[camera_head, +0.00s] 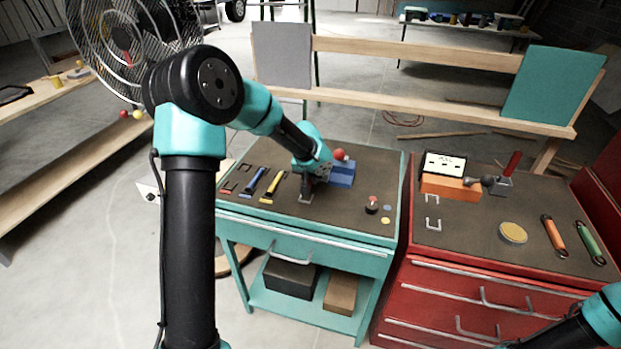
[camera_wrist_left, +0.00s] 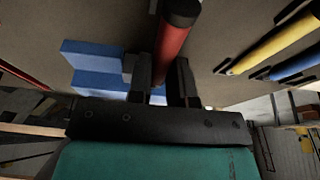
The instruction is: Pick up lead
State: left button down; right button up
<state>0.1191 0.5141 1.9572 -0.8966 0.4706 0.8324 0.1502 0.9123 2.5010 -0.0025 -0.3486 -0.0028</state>
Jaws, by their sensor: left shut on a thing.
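A red cylinder with a black end (camera_wrist_left: 174,45), which I take to be the lead, is held between the dark fingers of my left gripper (camera_wrist_left: 165,90) in the left wrist view. In the head view my left gripper (camera_head: 307,188) is over the teal workbench (camera_head: 345,225), beside a blue block (camera_head: 342,174). The fingers are shut on the red cylinder; the wrist and fingers hide most of it there. A round red shape (camera_head: 340,154) shows above the block; I cannot tell whether it belongs to the cylinder. Only part of my right arm shows at the lower right.
Blue (camera_head: 253,182) and yellow (camera_head: 272,187) tools lie left on the teal bench. A small dark round item (camera_head: 371,207) stands at its right. The red cabinet (camera_head: 470,245) beside it holds an orange box (camera_head: 450,187) and a tin (camera_head: 513,232). A fan (camera_head: 125,45) stands back left.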

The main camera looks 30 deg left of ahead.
pick_arm(q)
jog(key=s+d+r, duration=0.1)
jog(key=s+d, duration=0.6)
jog(key=s, duration=0.5)
jog(key=shift+s+d+r, duration=0.2)
jog(key=shift+s+d, duration=0.05)
dwell(0.9)
